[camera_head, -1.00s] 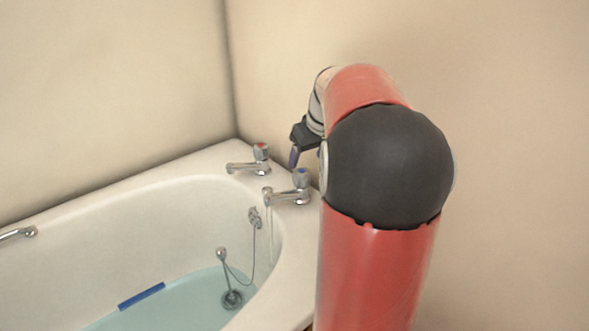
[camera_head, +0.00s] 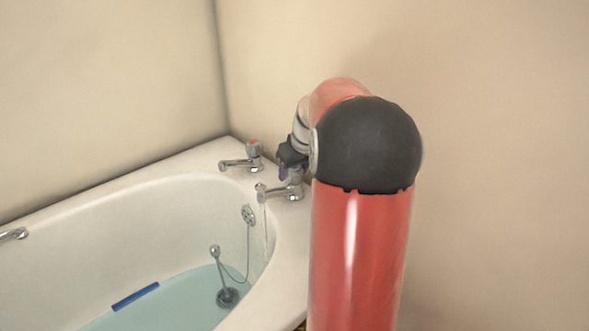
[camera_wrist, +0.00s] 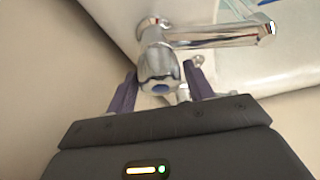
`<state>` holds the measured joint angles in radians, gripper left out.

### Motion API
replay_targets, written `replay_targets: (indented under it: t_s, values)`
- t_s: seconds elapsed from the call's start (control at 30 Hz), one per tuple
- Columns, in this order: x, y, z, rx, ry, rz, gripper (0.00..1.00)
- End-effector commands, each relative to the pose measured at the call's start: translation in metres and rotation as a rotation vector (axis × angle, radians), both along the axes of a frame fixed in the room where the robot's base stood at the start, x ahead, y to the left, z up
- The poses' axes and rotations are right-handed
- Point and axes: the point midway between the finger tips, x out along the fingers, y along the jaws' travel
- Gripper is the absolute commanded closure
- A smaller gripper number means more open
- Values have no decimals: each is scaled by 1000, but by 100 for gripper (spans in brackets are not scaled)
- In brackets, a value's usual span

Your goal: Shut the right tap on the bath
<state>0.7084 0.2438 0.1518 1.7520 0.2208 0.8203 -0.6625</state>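The right tap (camera_head: 292,191) is chrome with a blue-marked head and stands on the bath's end rim. A thin stream of water falls from its spout. My gripper (camera_head: 290,170) is at the tap's head, which it partly hides in the head view. In the wrist view the tap's head (camera_wrist: 158,66) with its blue dot lies between the two purple fingers of my gripper (camera_wrist: 161,72). The fingers are apart, one on each side of the head. I cannot tell whether they touch it.
The left tap (camera_head: 243,160), marked red, stands close by on the rim of the white bath (camera_head: 287,245). The bath holds water, and a plug on a chain (camera_head: 226,295) hangs in it. Beige walls close in behind and to the right.

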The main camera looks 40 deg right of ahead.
Motion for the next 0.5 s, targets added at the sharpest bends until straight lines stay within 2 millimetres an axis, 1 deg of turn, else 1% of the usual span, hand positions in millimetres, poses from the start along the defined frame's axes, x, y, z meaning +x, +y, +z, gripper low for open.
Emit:
replay_targets:
  t_s: [0.03,0.2,0.23,0.5]
  values:
    - [0,0,0,0,0,0,55]
    - [0,0,0,0,0,0,77]
    - [0,0,0,0,0,0,80]
    - [0,0,1,-1,-1,-30,80]
